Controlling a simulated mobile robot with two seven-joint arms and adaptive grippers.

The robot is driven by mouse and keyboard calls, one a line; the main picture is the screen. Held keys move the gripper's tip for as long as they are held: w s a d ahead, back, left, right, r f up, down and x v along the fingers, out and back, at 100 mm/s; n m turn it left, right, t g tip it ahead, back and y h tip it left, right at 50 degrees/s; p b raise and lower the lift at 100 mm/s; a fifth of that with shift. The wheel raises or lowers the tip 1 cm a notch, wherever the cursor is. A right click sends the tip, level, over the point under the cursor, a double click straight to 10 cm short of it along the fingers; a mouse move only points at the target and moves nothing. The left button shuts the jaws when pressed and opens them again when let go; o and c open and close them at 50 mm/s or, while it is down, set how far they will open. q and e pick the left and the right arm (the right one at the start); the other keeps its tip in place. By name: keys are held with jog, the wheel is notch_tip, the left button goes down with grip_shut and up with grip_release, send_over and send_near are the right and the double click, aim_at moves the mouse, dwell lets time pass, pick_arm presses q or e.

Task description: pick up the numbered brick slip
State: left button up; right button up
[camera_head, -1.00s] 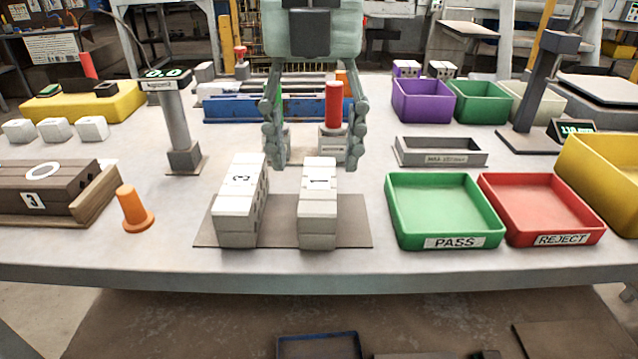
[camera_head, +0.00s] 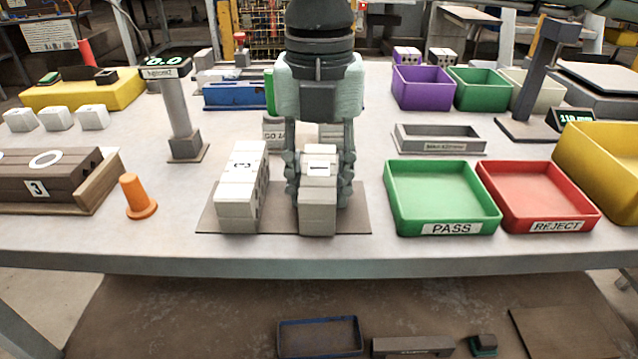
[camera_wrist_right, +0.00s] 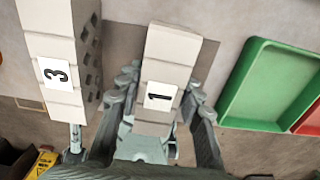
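The pale block marked 1 (camera_head: 318,215) stands on a flat brown board (camera_head: 279,225) in the head view. It also shows in the wrist view (camera_wrist_right: 168,55), with its number label facing up. A similar block marked 3 (camera_head: 238,205) stands to its left, with holes in its side; it shows in the wrist view too (camera_wrist_right: 55,45). My right gripper (camera_head: 319,185) points down over block 1, one finger on each side. The block still rests on the board. My left gripper is out of view.
A green PASS tray (camera_head: 440,229) and a red REJECT tray (camera_head: 556,226) lie to the right. An orange cone (camera_head: 137,197) and a wooden tray of brown bricks (camera_head: 85,205) are at the left.

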grip_shut()
